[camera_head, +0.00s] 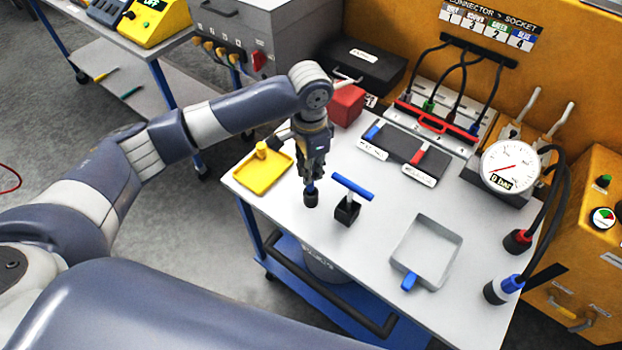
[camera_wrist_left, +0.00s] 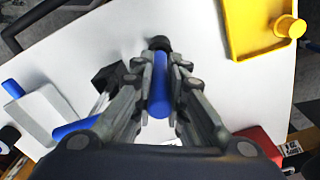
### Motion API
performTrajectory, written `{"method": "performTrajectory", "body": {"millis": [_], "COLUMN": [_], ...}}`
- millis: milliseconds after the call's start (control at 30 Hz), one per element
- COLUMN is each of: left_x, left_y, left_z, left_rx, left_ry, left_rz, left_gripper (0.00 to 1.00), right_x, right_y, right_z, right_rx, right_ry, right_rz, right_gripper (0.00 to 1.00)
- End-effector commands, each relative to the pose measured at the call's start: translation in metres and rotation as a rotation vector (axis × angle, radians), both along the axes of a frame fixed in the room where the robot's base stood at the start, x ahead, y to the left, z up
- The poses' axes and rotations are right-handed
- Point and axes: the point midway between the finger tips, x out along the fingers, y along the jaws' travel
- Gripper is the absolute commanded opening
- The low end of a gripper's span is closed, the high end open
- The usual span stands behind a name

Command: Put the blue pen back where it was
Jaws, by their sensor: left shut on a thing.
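My left gripper (camera_head: 311,176) points down over the white table top, between the yellow tray and the blue T-handle. It is shut on the blue pen (camera_head: 310,187), a blue rod with a black piece (camera_head: 311,200) at its lower end. In the left wrist view the blue pen (camera_wrist_left: 159,92) lies between the two fingers (camera_wrist_left: 160,75), with the black piece (camera_wrist_left: 160,43) beyond the fingertips. I cannot tell whether the black piece is part of the pen or a holder, or whether it touches the table. My right gripper is not in view.
A yellow tray (camera_head: 249,184) lies left of the gripper. A blue T-handle (camera_head: 353,187) stands on a black block (camera_head: 347,211) close to its right. A grey tray (camera_head: 455,246), a labelled dark rack (camera_head: 400,147), a red box (camera_head: 346,105) and a gauge (camera_head: 510,166) surround free table room.

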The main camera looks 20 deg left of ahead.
Motion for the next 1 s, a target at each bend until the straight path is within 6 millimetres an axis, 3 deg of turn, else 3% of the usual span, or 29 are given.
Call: {"method": "performTrajectory", "body": {"millis": [400, 767, 800, 867, 1000], "left_x": [0.000, 0.000, 0.000, 0.000, 0.000], "left_y": [0.000, -0.001, -0.001, -0.001, 0.000], "left_z": [-0.046, -0.050, -0.050, -0.050, -0.050], "left_rx": [0.000, -0.001, -0.001, -0.001, 0.000], "left_ry": [0.000, -0.001, -0.002, -0.002, -0.001], "left_rz": [0.001, 0.000, -0.001, 0.000, 0.000], "left_gripper": [0.00, 0.00, 0.19, 0.33, 0.33], "right_x": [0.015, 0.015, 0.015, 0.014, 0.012], "right_y": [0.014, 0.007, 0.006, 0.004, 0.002], "right_z": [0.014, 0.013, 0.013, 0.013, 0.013], "right_rx": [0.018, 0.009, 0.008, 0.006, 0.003], "right_ry": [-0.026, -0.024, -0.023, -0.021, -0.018], "right_rz": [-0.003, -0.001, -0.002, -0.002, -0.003], "right_gripper": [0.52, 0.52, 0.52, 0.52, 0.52]}}
